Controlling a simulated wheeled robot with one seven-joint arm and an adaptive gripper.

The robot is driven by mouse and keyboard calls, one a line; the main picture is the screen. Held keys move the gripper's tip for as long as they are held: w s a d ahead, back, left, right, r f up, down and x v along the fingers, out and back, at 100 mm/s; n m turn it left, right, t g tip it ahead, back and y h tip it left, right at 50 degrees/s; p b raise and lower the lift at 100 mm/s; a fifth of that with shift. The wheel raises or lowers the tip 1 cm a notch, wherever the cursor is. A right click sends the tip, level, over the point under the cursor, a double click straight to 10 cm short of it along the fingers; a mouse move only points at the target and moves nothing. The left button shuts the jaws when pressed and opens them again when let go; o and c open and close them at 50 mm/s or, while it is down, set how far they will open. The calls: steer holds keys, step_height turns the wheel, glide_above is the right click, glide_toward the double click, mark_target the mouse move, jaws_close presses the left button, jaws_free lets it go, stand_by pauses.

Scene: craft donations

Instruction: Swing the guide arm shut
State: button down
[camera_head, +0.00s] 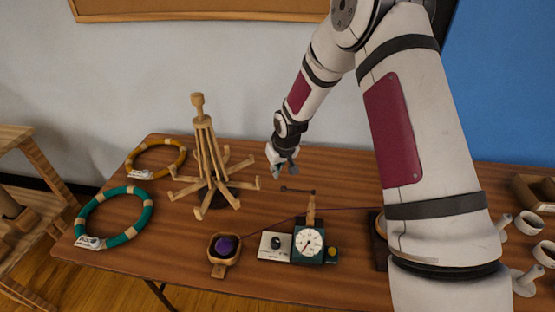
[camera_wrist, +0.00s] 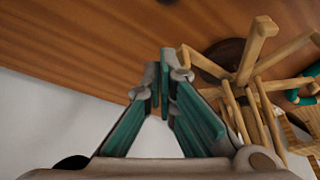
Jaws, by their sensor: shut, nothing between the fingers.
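A dark green winder with a white dial (camera_head: 309,241) stands near the table's front edge, with a wooden peg (camera_head: 311,212) upright behind the dial. A thin dark bar (camera_head: 298,190), which looks like the guide arm, shows just behind the peg; how it joins the winder is too small to tell. My gripper (camera_head: 282,172) is above the table, behind and left of this bar and apart from it. In the wrist view my gripper (camera_wrist: 162,80) is shut and empty, its green-padded fingers meeting at the tips. The guide arm is not clear in the wrist view.
A wooden swift (camera_head: 204,150) with spread arms stands left of my gripper; it also shows in the wrist view (camera_wrist: 250,75). A wooden bowl (camera_head: 217,262) with purple yarn (camera_head: 226,246) sits front left. Yellow (camera_head: 133,160) and teal (camera_head: 147,212) rings lie at left.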

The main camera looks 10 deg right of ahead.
mark_target(298, 191)
steer(key=shift+s+d+p, duration=0.2)
steer(key=shift+s+p, duration=0.05)
steer(key=shift+s, duration=0.55)
steer(key=shift+s+d+p, duration=0.15)
steer(key=shift+s+p, duration=0.05)
steer(key=shift+s, duration=0.55)
steer(key=shift+s, duration=0.1)
steer(key=shift+s+a+n, duration=0.2)
steer(key=shift+n, duration=0.2)
